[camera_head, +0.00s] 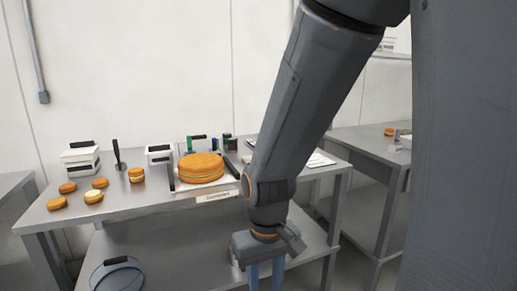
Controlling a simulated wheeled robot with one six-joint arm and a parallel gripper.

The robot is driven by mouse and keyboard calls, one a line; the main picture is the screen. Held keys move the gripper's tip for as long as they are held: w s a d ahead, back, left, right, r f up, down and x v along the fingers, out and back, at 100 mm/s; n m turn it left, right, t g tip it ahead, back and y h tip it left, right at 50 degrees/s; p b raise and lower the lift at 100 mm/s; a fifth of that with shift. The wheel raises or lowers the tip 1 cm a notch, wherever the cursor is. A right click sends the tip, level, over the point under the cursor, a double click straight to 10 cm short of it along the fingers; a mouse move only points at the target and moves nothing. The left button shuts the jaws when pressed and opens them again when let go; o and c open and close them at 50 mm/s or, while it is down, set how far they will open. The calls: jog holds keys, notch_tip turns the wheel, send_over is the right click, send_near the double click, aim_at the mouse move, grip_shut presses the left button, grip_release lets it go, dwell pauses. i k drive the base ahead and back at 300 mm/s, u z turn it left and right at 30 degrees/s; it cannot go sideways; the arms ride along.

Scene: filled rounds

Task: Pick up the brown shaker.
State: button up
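My gripper (266,279) points down in front of the table's front edge, at the bottom of the view. Its two blue fingers stand apart with a gap between them; their tips are cut off by the frame. A few small containers stand at the back of the table, behind the round cake: a green one (190,144), a blue one (214,144) and a dark one (227,142). I cannot tell whether any of them is the brown shaker; they are too small and dark. My arm hides part of the table to their right.
The steel table (140,197) holds a large orange-brown cake (201,168) on a board, several small rounds at left, white containers (80,160) and a dark upright tool (117,155). A bucket (117,276) is low at left. Another table (365,140) stands at right.

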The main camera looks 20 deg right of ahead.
aim_at(232, 142)
jog(key=k, duration=0.6)
jog(key=z, duration=0.9)
jog(key=i, duration=0.6)
jog(key=z, duration=0.55)
jog(key=i, duration=0.75)
jog(key=u, duration=0.65)
jog(key=i, duration=0.6)
jog(key=u, duration=0.7)
